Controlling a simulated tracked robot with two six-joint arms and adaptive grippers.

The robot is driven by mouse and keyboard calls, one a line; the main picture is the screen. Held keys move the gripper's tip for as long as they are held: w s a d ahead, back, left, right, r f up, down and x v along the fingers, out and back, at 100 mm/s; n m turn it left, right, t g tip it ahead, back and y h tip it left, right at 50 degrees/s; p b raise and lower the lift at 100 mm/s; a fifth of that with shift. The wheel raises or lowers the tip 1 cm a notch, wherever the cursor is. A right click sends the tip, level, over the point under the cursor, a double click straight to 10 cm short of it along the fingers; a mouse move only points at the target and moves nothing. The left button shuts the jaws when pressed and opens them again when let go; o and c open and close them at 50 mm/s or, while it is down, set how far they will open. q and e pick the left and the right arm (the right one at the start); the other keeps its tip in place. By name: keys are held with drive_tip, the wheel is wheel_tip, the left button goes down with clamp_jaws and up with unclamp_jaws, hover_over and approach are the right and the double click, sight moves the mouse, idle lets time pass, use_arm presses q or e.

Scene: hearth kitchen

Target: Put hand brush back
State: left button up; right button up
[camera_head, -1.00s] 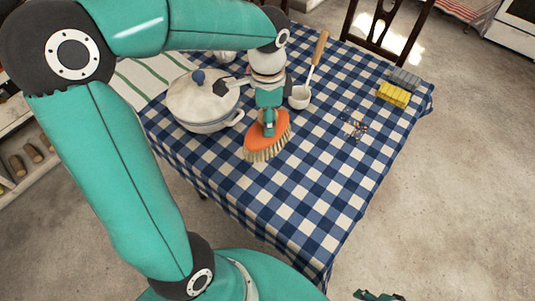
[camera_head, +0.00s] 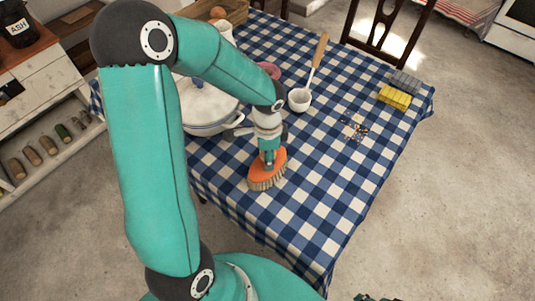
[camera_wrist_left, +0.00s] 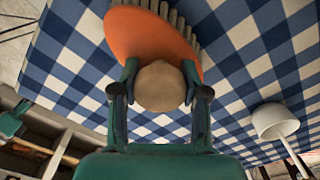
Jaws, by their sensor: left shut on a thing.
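The hand brush (camera_head: 262,173) has an orange oval back, pale bristles and a round beige knob. It is over the near-left part of the checked table, bristles toward the cloth; I cannot tell whether they touch it. My left gripper (camera_head: 268,158) is shut on it from above. In the left wrist view, the fingers (camera_wrist_left: 160,82) close on either side of the beige knob (camera_wrist_left: 160,90), with the orange back (camera_wrist_left: 145,35) beyond. At the bottom edge of the head view, a small dark green part, possibly my right gripper (camera_head: 375,297), barely shows.
A white lidded pot (camera_head: 208,108) stands close left of my left wrist. A white ladle with a wooden handle (camera_head: 320,50), yellow (camera_head: 394,97) and grey (camera_head: 405,82) blocks and scattered bits (camera_head: 354,128) lie on the table (camera_head: 310,200). An ash jar (camera_head: 18,30) stands far left.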

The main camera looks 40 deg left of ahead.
use_arm(q)
drive_tip(key=shift+f, duration=0.15)
drive_tip(key=o, duration=1.3)
drive_tip(key=shift+r, duration=0.35)
wheel_tip(320, 180, up, 12)
drive_tip(key=shift+f+p, duration=0.15)
drive_tip(key=shift+p, duration=0.15)
